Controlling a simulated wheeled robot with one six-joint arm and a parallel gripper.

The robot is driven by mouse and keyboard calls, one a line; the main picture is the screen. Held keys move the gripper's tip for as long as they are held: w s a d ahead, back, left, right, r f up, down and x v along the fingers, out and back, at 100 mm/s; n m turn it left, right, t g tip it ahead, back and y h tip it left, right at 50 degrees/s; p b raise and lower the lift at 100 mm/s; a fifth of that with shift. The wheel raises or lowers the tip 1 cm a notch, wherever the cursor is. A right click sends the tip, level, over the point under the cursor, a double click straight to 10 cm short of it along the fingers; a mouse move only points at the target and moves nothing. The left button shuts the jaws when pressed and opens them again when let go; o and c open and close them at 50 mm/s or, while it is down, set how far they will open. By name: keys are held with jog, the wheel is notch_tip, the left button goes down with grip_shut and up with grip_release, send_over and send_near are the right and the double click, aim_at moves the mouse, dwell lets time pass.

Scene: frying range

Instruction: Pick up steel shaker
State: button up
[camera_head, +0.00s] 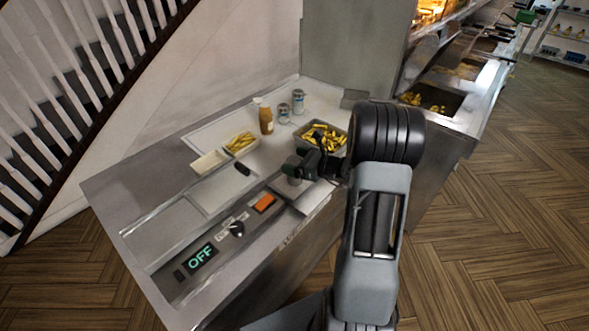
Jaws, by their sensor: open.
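Two small silver cylinders stand at the back of the steel counter (120,189): one (284,114) beside a brown bottle, the other (298,102) just behind and to its right. Either may be the steel shaker; the picture is too small to tell them apart. My gripper (293,171) is low over the counter's front part, nearer to me than both cylinders and apart from them. It is open. My arm and wrist hide part of the counter's right side, and the fingertips are hard to make out.
A brown bottle (266,120) stands left of the cylinders. A metal pan of fries (338,151) sits close behind my gripper. A fries box (241,144) and a white tray (208,163) lie to the left. A control panel (170,274) lines the front.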

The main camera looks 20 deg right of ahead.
jog(key=shift+w+a, duration=0.1)
jog(key=shift+w, duration=0.05)
jog(key=shift+c, duration=0.4)
jog(key=c, duration=0.9)
jog(key=shift+r, duration=0.1)
jog(key=shift+c, duration=0.2)
jog(key=shift+r, duration=0.25)
notch_tip(320, 180, up, 2)
jog(key=shift+r, duration=0.1)
jog(key=s+d+r+b, duration=0.1)
jog(key=d+r+b, duration=0.1)
jog(key=d+r, duration=0.8)
jog(key=d, duration=0.4)
